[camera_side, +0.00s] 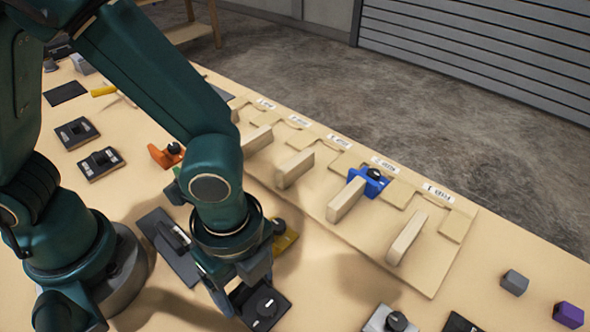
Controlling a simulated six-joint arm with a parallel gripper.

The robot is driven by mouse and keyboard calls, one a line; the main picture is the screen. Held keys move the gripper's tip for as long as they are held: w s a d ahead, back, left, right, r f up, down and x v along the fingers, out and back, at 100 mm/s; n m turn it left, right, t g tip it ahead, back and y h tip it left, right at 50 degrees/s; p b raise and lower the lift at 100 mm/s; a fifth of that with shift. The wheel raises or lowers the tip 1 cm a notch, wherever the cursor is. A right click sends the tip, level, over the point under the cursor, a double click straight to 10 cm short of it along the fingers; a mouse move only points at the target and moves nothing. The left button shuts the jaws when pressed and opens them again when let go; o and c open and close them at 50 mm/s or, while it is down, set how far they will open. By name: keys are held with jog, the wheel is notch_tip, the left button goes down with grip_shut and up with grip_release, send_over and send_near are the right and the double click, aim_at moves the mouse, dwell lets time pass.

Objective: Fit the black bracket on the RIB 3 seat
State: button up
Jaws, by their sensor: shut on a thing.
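My gripper (238,296) is shut at the lower middle, low over the table's near side. The black bracket in its jaws is largely hidden and cannot be told clearly from the dark plate beside the fingertips. The pale seat board (395,262) lies to the right, apart from my gripper, with a row of upright ribs. RIB 1 is readable on the nearest label (437,192). The third label (339,142) from that end, by order RIB 3, is too small to read surely; its rib (295,168) stands near it. No bracket shows there.
A blue bracket (368,182) sits by the second rib. A dark plate with a dial (264,306) is beside my gripper. Yellow (288,240) and orange (161,155) brackets lie nearby. Grey (515,282) and purple (568,314) blocks are at right.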

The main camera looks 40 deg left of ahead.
jog(key=shift+f, duration=0.3)
jog(key=o, duration=1.4)
jog(key=shift+r, duration=0.1)
notch_tip(320, 180, up, 11)
jog(key=w+a+r+n+t, duration=0.1)
jog(key=a+r+n+t, duration=0.1)
jog(key=a+n, duration=0.5)
jog(key=a+r+n+t, duration=0.2)
jog(key=a+n, duration=0.5)
jog(key=n, duration=0.4)
jog(key=shift+w+a+r+t, duration=0.15)
jog(key=shift+w+a+t, duration=0.25)
jog(key=shift+t, duration=0.4)
